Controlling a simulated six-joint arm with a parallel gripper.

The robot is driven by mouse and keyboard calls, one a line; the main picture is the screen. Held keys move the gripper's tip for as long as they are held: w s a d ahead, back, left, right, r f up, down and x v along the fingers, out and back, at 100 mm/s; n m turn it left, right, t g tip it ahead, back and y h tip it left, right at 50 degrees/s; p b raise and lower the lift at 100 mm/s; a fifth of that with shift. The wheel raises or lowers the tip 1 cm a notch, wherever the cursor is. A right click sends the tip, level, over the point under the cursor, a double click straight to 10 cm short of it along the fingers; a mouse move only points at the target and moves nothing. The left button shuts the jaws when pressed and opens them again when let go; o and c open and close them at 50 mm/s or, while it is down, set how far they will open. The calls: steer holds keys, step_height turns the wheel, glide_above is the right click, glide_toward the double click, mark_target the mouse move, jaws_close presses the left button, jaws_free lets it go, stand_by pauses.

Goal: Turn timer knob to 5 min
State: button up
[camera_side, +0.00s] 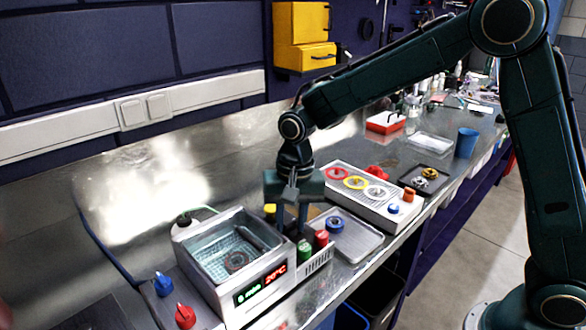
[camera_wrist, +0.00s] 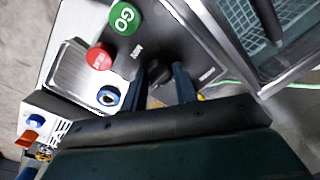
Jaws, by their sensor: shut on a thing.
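The cleaner (camera_side: 222,250) is a metal tank of clear liquid with a basket inside. Its front display (camera_side: 262,284) shows green "min" digits, too small to read surely, and a red temperature. My gripper (camera_side: 291,226) points down over the control panel to the tank's right. In the wrist view, the black timer knob (camera_wrist: 160,73) sits between the two fingers of my gripper (camera_wrist: 161,84), which are shut on it. The green GO button (camera_wrist: 125,17) and the red button (camera_wrist: 100,57) are beside it on the panel (camera_wrist: 150,32). The knob is hidden in the side view.
A metal tray (camera_side: 352,238) with a blue ring-like part (camera_side: 335,225) lies to the right. Behind it is a white box (camera_side: 372,196) with coloured rings. A blue knob (camera_side: 163,284) and a red knob (camera_side: 185,316) stand at front left.

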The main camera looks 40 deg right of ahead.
mark_target(295, 224)
steer(key=shift+d+r, duration=0.1)
steer(key=o, duration=1)
steer(key=shift+c, duration=0.2)
steer(key=shift+r, duration=0.1)
step_height(295, 224, up, 14)
steer(key=shift+s+d+f, duration=0.25)
steer(key=shift+d, duration=0.1)
steer(key=shift+s, duration=0.1)
